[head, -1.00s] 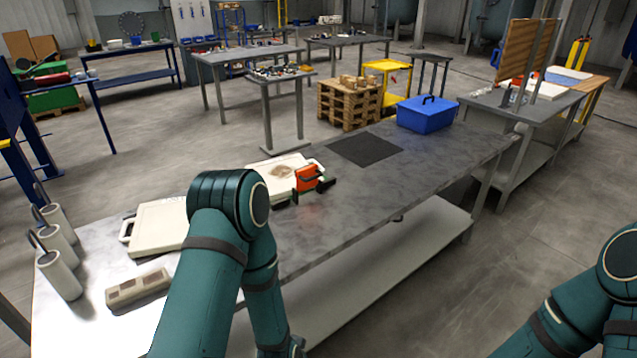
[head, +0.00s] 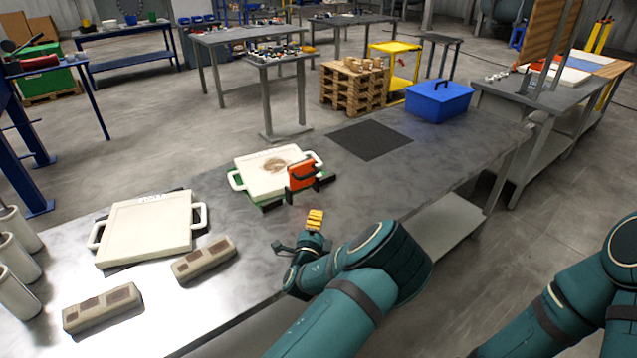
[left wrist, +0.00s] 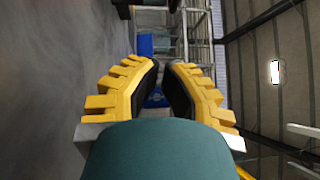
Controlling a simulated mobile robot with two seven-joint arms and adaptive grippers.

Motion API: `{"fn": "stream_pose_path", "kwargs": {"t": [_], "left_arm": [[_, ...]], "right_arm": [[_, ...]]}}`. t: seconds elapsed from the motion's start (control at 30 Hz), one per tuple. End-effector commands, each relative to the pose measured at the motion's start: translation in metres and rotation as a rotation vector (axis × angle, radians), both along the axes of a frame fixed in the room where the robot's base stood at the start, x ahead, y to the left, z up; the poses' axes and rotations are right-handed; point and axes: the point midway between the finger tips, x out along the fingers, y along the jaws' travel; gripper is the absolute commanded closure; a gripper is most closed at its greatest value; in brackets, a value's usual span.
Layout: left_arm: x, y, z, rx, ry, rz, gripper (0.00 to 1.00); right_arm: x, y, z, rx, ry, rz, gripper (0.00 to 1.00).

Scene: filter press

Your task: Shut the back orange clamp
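One orange clamp (head: 302,174) with dark arms stands upright at the right edge of a white filter plate (head: 258,181) on a green base. I cannot tell whether it is the back clamp or whether it is open. No second orange clamp shows. My left gripper (head: 315,217) has yellow ribbed fingers and is apart from the clamp, in front of it above the table's near side. In the left wrist view the left gripper (left wrist: 160,80) shows a narrow gap between its black pads, with nothing held. My right gripper is out of view.
A second white plate (head: 150,228) with side handles lies to the left on the grey table (head: 400,190). Two grey-brown blocks (head: 203,259) lie before it, and white cylinders (head: 18,263) stand at far left. A black mat (head: 370,140) and blue box (head: 438,101) are at the right.

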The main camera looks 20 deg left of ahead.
Motion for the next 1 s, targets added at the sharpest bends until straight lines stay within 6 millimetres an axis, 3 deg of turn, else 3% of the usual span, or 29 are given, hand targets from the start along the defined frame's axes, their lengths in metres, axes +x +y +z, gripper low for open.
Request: {"fn": "stream_pose_path", "kwargs": {"t": [0.53,1.0], "left_arm": [[0.009,-0.002,0.003,0.016,-0.014,-0.007,1.00],[0.090,0.006,0.012,0.016,-0.015,-0.009,1.00]], "right_arm": [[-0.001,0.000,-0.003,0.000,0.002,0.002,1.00],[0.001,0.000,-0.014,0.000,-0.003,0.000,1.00]]}}
